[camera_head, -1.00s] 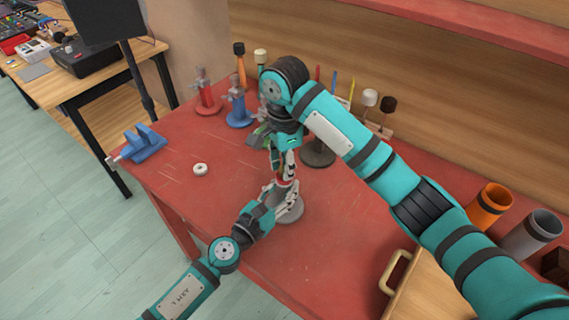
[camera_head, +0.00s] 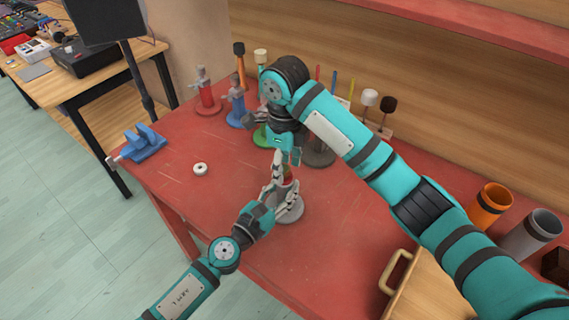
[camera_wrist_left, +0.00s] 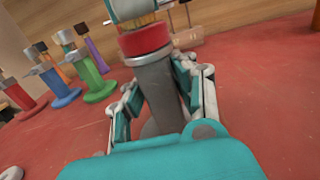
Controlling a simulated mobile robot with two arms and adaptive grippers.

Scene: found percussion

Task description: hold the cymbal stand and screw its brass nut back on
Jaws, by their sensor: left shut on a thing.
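The cymbal stand has a grey round base (camera_head: 289,213) and stands upright on the red table. In the left wrist view its grey post (camera_wrist_left: 158,85) carries a red collar (camera_wrist_left: 145,39). My left gripper (camera_head: 287,195) is shut around the post, with a finger on each side. My right gripper (camera_head: 286,158) points down directly above the stand's top. Its lower end shows at the top edge of the left wrist view. A small brass-coloured part (camera_wrist_left: 137,21) shows just above the red collar, mostly hidden. I cannot tell whether the right fingers grip it.
Red (camera_head: 207,98), blue (camera_head: 238,112) and green (camera_head: 262,135) stands are at the back. A blue vise (camera_head: 143,146) and a white ring (camera_head: 200,169) lie to the left. Orange (camera_head: 489,206) and grey (camera_head: 533,232) tubes are at the right. The table's front left is clear.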

